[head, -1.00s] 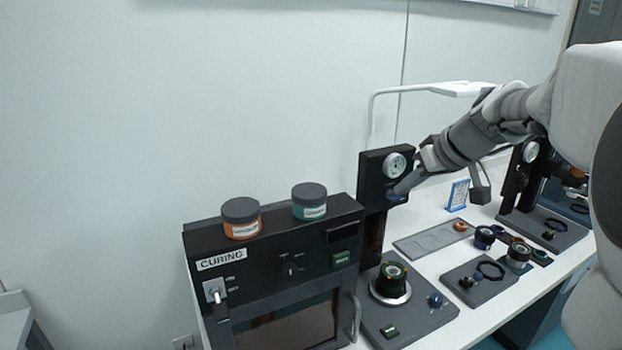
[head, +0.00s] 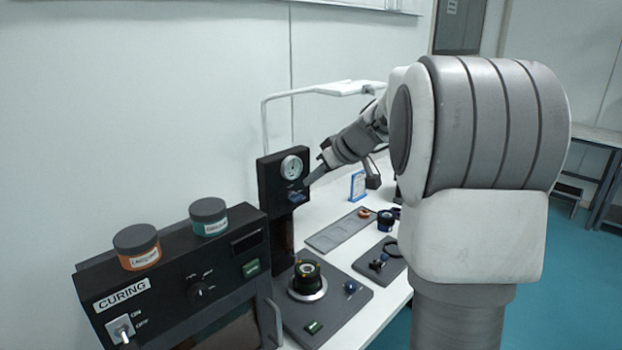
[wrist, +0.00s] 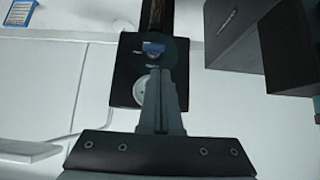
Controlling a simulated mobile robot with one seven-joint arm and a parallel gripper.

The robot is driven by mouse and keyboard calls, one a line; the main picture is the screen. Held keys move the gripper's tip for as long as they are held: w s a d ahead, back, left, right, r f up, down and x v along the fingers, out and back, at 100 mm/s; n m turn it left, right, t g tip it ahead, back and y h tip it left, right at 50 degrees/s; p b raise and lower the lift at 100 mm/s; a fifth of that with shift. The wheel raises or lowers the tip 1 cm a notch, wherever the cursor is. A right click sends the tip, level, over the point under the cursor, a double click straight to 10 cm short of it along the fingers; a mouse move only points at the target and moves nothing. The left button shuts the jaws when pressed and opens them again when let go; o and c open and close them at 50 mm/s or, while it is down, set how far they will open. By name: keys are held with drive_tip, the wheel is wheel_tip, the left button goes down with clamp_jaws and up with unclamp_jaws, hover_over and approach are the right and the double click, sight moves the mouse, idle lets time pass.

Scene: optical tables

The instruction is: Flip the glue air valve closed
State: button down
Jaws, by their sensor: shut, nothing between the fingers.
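The glue air valve is a small blue lever (head: 296,196) on the front of a black upright post, below a round white gauge (head: 291,167). In the wrist view the blue lever (wrist: 153,48) lies just beyond my fingertips, and the gauge (wrist: 141,90) is partly hidden by my fingers. My gripper (head: 307,183) is shut and empty, close to the right of the lever in the head view. It also shows in the wrist view (wrist: 160,74). I cannot tell whether the tips touch the lever.
The black curing box (head: 170,290) stands at the left with an orange jar (head: 137,247) and a teal jar (head: 209,218) on top. A ringed fixture (head: 307,282) sits on the base plate below the post.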

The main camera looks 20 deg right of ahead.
sight(297, 199)
drive_tip(key=p+x, duration=0.1)
drive_tip(key=x, duration=0.6)
drive_tip(key=shift+w+a+f, duration=0.1)
drive_tip(key=shift+w+f, duration=0.15)
drive_tip(key=shift+f, duration=0.05)
drive_tip(key=shift+f+b, duration=0.15)
drive_tip(key=shift+b, duration=0.35)
drive_tip(key=shift+a, duration=0.1)
